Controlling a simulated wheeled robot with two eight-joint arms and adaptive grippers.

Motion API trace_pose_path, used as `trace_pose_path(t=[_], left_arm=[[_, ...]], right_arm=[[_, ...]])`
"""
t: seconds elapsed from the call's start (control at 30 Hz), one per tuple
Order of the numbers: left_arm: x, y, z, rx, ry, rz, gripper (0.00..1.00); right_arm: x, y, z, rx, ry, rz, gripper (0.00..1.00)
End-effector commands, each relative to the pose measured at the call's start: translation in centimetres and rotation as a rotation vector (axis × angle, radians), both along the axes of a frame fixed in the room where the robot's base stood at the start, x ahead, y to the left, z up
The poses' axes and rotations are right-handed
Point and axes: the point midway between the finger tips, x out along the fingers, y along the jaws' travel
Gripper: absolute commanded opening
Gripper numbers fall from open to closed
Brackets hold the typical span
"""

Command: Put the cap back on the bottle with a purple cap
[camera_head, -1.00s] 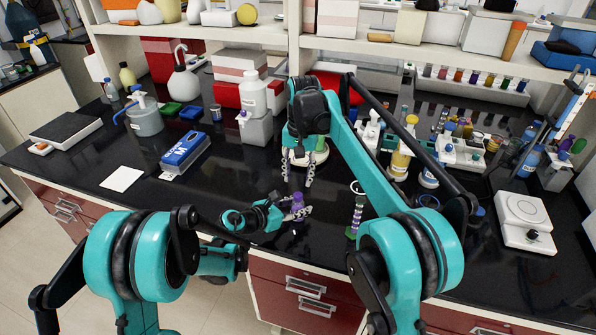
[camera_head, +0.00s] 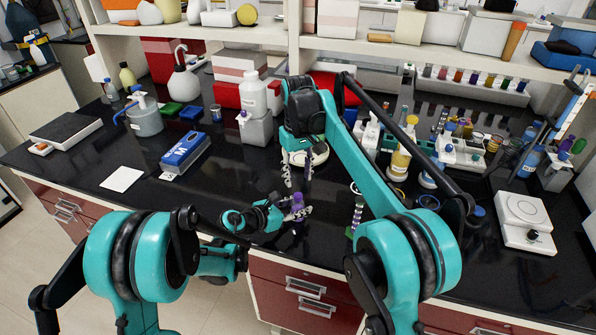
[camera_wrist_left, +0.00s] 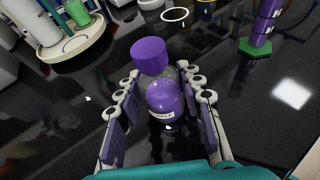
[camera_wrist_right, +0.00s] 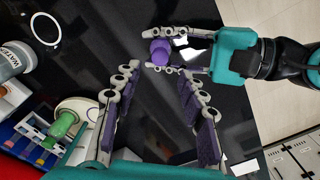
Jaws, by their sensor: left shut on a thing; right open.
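The bottle (camera_wrist_left: 165,97) is small and clear, with purple contents. My left gripper (camera_head: 300,207) is shut around its body and holds it upright near the bench's front edge. The purple cap (camera_wrist_left: 149,53) sits on top of the bottle in the left wrist view; whether it is fully seated I cannot tell. In the right wrist view the cap (camera_wrist_right: 160,52) shows between the left fingers and hides most of the bottle. My right gripper (camera_head: 298,183) is open and empty, pointing down just above the cap, apart from it. Its spread fingers (camera_wrist_right: 160,115) show in the right wrist view.
A purple cylinder on a green base (camera_head: 356,216) stands close to the right of the bottle. A round white stand (camera_head: 310,155) is behind my right gripper. A blue box (camera_head: 186,150) and white sheet (camera_head: 122,179) lie to the left. Bottles and racks crowd the right.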

Motion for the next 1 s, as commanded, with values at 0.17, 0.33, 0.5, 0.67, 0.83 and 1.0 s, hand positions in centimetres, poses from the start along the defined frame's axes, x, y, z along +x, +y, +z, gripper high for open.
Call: trace_pose_path(t=[0.17, 0.33, 0.5, 0.67, 0.83, 1.0], left_arm=[[0.0, 0.0, 0.0, 0.000, 0.000, 0.000, 0.00], [0.0, 0.0, 0.0, 0.000, 0.000, 0.000, 0.00], [0.0, 0.0, 0.0, 0.000, 0.000, 0.000, 0.00], [0.0, 0.0, 0.0, 0.000, 0.000, 0.000, 0.00], [0.0, 0.0, 0.0, 0.000, 0.000, 0.000, 0.00], [0.0, 0.0, 0.0, 0.000, 0.000, 0.000, 0.00]], right_arm=[[0.0, 0.0, -2.8, 0.000, 0.000, -0.001, 0.41], [0.0, 0.0, -5.3, 0.000, -0.001, -0.001, 0.41], [0.0, 0.0, -6.6, 0.000, -0.001, -0.001, 0.41], [-0.1, 0.0, -7.0, 0.000, -0.001, -0.001, 0.41], [-0.1, 0.0, -7.0, 0.000, -0.001, -0.001, 0.41], [-0.1, 0.0, -7.0, 0.000, -0.001, -0.001, 0.00]])
